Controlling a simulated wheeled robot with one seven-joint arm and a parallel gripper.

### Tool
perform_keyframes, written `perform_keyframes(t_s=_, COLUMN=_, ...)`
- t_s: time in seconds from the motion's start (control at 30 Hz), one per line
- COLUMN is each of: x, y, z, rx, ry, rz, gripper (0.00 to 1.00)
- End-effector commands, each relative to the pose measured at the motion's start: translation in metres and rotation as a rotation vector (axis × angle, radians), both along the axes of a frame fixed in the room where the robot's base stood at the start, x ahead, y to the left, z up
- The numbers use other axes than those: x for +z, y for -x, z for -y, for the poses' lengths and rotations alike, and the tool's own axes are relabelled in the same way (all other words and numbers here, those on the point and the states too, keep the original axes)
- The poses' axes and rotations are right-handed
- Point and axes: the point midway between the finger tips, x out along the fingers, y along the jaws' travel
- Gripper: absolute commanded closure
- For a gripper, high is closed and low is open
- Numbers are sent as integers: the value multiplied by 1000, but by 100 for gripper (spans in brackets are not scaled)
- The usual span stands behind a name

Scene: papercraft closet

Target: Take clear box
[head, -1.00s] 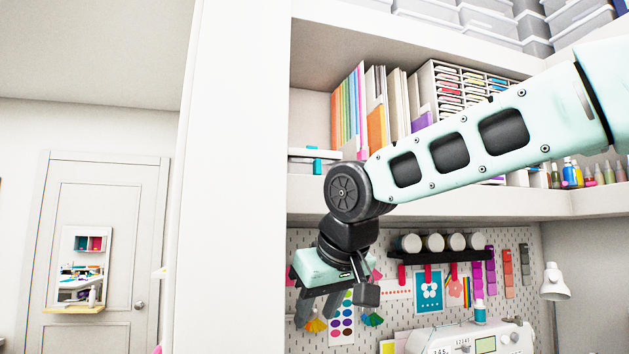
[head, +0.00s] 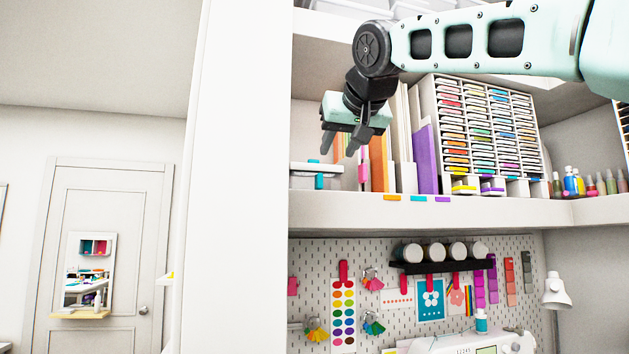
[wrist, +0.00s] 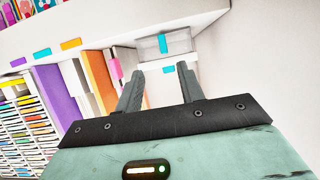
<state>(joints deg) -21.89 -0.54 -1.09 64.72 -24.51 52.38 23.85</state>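A clear box (head: 302,177) with a pale lid and a teal latch sits at the left end of the upper shelf, against the white side panel. It also shows in the wrist view (wrist: 178,44), beyond my fingertips, with its teal latch towards the shelf edge. My gripper (head: 341,150) points downward in front of the shelf, a little above and to the right of the box. In the wrist view my gripper (wrist: 160,75) has its two fingers apart with nothing between them. My fingers overlap part of the box in the wrist view.
Upright folders (head: 405,150) and a purple binder (head: 425,158) stand right of the box. A rack of colored pads (head: 485,130) and small bottles (head: 590,183) stand farther right. The shelf edge (head: 430,212) runs below. The white panel (head: 240,180) bounds the left.

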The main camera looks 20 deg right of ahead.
Motion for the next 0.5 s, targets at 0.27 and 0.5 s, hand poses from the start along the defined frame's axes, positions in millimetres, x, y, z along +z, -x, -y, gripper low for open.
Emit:
perform_keyframes(t_s=0.27, x=-16, y=-44, z=0, rx=-1, ry=1, rz=-1, gripper=62)
perform_keyframes(t_s=0.5, x=-19, y=-59, z=-2, rx=1, ry=2, rz=-2, gripper=62)
